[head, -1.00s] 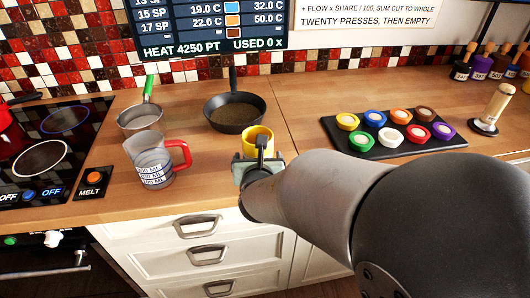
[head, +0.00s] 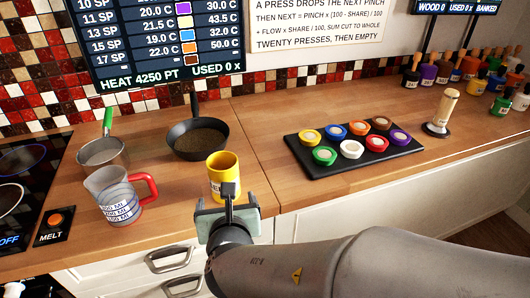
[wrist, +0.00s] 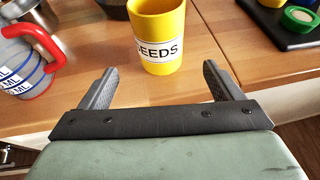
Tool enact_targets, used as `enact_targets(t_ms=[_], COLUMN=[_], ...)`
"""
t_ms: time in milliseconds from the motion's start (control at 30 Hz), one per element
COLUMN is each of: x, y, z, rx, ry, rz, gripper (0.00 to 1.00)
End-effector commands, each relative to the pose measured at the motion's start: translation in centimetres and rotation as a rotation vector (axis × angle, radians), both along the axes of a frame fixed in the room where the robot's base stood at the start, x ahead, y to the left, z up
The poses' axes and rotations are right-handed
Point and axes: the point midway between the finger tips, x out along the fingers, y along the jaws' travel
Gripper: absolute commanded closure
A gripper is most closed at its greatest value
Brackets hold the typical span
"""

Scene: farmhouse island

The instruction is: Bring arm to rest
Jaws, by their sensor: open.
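My gripper (wrist: 165,88) is open and empty in the wrist view, its two fingers spread apart at the counter's front edge. In the head view my gripper (head: 230,190) appears in front of the yellow cup, partly hidden by its own wrist. The yellow cup (wrist: 160,25), labelled "SEEDS", stands upright on the wooden counter just beyond the fingers. It also shows in the head view (head: 223,168). No object is between the fingers.
Left of the cup stand a measuring jug with a red handle (head: 112,190), a saucepan (head: 101,153) and a dark pan (head: 197,139). A black tray (head: 318,171) of coloured pots lies to the right. A wooden-handled stamp (head: 446,108) stands beyond it. Counter between cup and tray is clear.

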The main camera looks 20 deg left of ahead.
Motion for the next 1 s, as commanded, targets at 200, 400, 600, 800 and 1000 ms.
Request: enact_targets(t_ms=[200,400,600,800,1000], x=[-0.4,-0.4,-0.3,4.9,8.6], y=[-0.3,-0.3,-0.4,-7.8,-22.6], z=[0.2,0.2,0.2,0.5,-0.5], rx=[0.000,0.000,0.001,0.153,0.505], ry=[0.000,0.000,0.002,0.134,0.344], rz=[0.000,0.000,-0.005,-0.362,-1.053], gripper=[0.14,0.14,0.14,0.14,0.14])
